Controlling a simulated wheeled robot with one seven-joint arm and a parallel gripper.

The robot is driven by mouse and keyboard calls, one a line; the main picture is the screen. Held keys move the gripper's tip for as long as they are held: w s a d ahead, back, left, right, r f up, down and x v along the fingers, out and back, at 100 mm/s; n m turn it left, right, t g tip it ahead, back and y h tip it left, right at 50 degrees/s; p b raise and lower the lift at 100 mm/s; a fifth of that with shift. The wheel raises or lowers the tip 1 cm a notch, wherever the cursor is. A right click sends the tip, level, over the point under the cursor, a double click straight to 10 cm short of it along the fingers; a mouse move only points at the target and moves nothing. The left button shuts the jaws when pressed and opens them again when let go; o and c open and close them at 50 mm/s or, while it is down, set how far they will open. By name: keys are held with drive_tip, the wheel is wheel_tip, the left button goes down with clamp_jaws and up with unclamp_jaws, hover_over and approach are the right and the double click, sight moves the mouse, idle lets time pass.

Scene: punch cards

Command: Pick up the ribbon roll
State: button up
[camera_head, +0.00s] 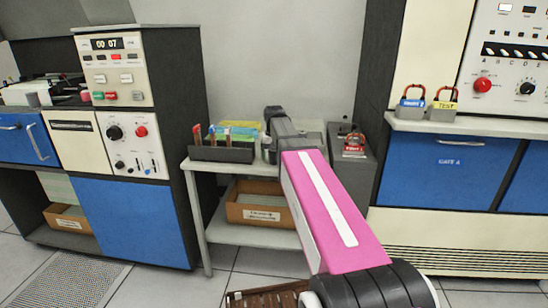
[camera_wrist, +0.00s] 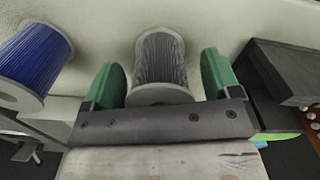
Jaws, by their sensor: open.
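My gripper (camera_wrist: 161,77) is open, its two green fingertips apart. A grey ribbed roll with pale end flanges (camera_wrist: 160,62), which looks like a ribbon roll, stands between and just beyond the fingertips in the wrist view. I see no clear contact with it. A similar blue roll (camera_wrist: 36,58) lies to the left, outside the fingers. I cannot tell from looks alone which roll the task means. In the head view my pink arm reaches over the small side table (camera_head: 196,166), and it hides the rolls and most of my gripper.
A dark rack of coloured cards (camera_head: 221,154) stands left on the side table. A grey box with a red padlock (camera_head: 350,152) is at its right. A cardboard box (camera_head: 258,203) sits on the lower shelf. Blue-fronted cabinets (camera_head: 140,222) flank the table on both sides.

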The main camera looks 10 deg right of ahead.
drive_tip(key=c, duration=1.1)
drive_tip(key=shift+r, duration=0.15)
